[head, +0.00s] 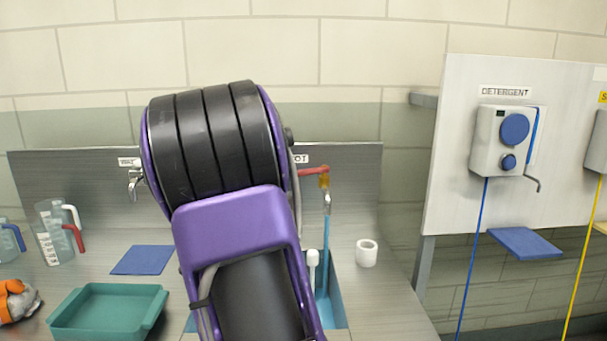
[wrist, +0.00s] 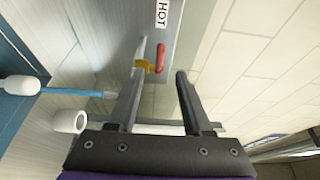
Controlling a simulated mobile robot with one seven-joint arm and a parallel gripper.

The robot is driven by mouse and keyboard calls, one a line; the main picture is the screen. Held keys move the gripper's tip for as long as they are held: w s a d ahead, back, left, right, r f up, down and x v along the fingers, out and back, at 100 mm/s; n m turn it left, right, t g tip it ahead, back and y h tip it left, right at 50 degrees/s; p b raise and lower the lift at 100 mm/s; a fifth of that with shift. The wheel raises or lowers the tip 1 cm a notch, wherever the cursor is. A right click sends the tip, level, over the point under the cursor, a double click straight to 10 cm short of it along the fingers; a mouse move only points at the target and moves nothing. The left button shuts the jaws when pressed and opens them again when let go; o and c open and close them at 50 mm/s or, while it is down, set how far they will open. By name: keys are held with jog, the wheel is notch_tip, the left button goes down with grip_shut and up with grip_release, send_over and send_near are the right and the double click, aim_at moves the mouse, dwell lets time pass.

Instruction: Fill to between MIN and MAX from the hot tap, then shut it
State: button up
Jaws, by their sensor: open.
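My gripper (wrist: 161,76) is open and empty in the wrist view, its fingers pointing toward the hot tap. The tap's red lever (wrist: 160,57) shows beyond the fingertips, between their lines; contact cannot be told. In the head view the red lever (head: 313,171) points left from the brass tap body (head: 324,182), under a partly hidden HOT sign (head: 301,159). My arm hides the gripper and much of the basin there. Clear graduated jugs (head: 54,240) stand far left.
A teal tray (head: 105,312), a blue mat (head: 143,260) and an orange item (head: 15,300) lie left. A white cup-like ring (head: 367,253) stands right of the basin. A white-topped item (head: 313,258) is by the streak. A detergent dispenser (head: 499,140) hangs right.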

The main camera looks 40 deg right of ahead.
aim_at(301, 175)
jog(key=x, duration=1.1)
jog(key=shift+w+d, duration=0.1)
jog(key=shift+d, duration=0.05)
grip_shut()
dwell(0.9)
